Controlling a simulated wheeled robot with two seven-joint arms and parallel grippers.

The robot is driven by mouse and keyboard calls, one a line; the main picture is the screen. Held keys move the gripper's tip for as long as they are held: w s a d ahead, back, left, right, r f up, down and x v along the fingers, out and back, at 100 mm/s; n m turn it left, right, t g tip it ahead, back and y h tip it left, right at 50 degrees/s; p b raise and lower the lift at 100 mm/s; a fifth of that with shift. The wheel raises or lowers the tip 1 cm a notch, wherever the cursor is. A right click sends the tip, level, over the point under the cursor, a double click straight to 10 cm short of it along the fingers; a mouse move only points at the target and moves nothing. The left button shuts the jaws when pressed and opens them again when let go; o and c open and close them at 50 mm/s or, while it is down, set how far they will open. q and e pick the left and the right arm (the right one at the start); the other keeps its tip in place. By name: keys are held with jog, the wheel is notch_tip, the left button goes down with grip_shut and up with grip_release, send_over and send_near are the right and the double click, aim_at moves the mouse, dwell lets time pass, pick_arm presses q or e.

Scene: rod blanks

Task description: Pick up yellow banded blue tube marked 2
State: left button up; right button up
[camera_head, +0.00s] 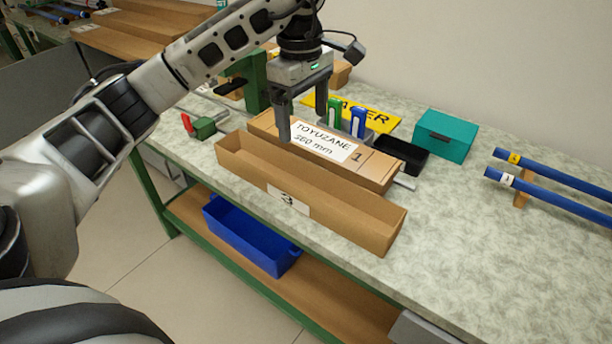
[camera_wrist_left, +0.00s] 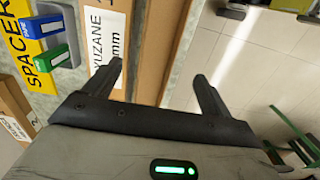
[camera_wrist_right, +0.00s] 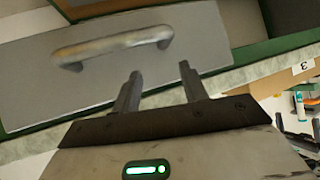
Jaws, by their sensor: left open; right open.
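Two blue tubes lie at the right of the bench in the head view, raised on a wooden rest (camera_head: 522,192). The farther blue tube (camera_head: 565,177) carries a yellow band (camera_head: 514,158); its mark is too small to read. The nearer blue tube (camera_head: 560,201) carries a white band (camera_head: 506,180). Both run out of the right edge. My left gripper (camera_head: 302,122) is open and empty above the closed carton marked 1, well left of the tubes. It also shows open in the left wrist view (camera_wrist_left: 158,70). My right gripper (camera_wrist_right: 158,80) is open and empty in front of a grey drawer.
An open carton marked 3 (camera_head: 350,229) lies along the bench front beside the closed carton (camera_head: 375,170). A black bin (camera_head: 402,156) and teal box (camera_head: 446,136) stand behind. A blue crate (camera_head: 245,235) is on the lower shelf. The bench before the tubes is clear.

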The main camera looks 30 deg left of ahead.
pick_arm(q)
jog(key=a, duration=0.1)
send_near(299, 175)
jog(key=s+d+f, duration=0.1)
jog(key=f, duration=0.1)
jog(key=s+d+f, duration=0.1)
jog(key=f, duration=0.1)
jog(key=s+d+f, duration=0.1)
jog(key=f, duration=0.1)
jog(key=shift+s, duration=0.4)
jog(key=c, duration=0.8)
jog(key=shift+r, duration=0.1)
